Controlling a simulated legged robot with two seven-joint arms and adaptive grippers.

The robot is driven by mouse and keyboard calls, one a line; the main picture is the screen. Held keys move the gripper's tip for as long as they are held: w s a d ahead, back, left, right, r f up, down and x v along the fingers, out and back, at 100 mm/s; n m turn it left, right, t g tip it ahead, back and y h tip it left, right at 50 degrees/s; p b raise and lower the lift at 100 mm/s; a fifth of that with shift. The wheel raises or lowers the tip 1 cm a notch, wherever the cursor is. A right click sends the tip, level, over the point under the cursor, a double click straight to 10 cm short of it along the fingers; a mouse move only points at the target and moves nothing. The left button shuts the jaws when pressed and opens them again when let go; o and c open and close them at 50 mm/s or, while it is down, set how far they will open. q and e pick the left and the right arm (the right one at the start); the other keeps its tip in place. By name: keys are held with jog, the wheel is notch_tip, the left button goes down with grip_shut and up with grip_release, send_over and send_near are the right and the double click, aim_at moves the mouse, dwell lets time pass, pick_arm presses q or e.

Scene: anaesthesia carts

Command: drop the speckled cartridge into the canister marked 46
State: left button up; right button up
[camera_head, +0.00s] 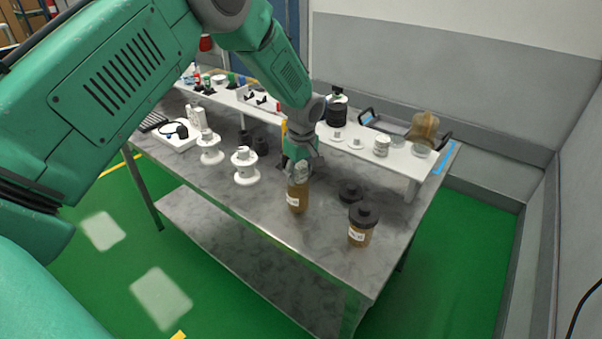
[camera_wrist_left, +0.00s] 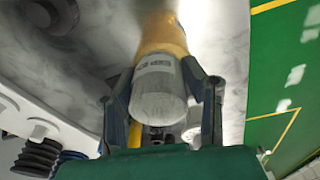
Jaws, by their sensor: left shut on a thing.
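My left gripper (camera_head: 301,158) is shut on the speckled cartridge, a pale grey speckled cylinder (camera_head: 301,172). In the left wrist view the cartridge (camera_wrist_left: 158,106) sits between the two fingers (camera_wrist_left: 162,100). It is in line with an amber canister (camera_head: 297,197), which stands upright on the table under the gripper and bears a white label too small to read. The canister also shows beyond the cartridge in the left wrist view (camera_wrist_left: 163,35). I cannot tell whether the cartridge's lower end is inside its mouth. My right gripper is not in view.
A second amber canister (camera_head: 360,234) with a black lid stands to the right, its label unreadable. A loose black lid (camera_head: 350,191) lies between them. White stands (camera_head: 245,168) are to the left. A raised white shelf (camera_head: 375,150) with jars runs along the back. The table's front is clear.

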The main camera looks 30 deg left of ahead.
pick_arm(q)
jog(key=o, duration=0.9)
jog(key=shift+a, duration=0.2)
jog(key=o, duration=0.4)
jog(key=shift+a+f, duration=0.1)
jog(key=shift+a, duration=0.25)
jog(key=shift+d, duration=0.15)
jog(key=r, duration=1)
jog(key=shift+s+d+r, duration=0.2)
jog(key=shift+s+d, duration=0.15)
jog(key=shift+a+r, duration=0.1)
jog(key=shift+r, duration=0.45)
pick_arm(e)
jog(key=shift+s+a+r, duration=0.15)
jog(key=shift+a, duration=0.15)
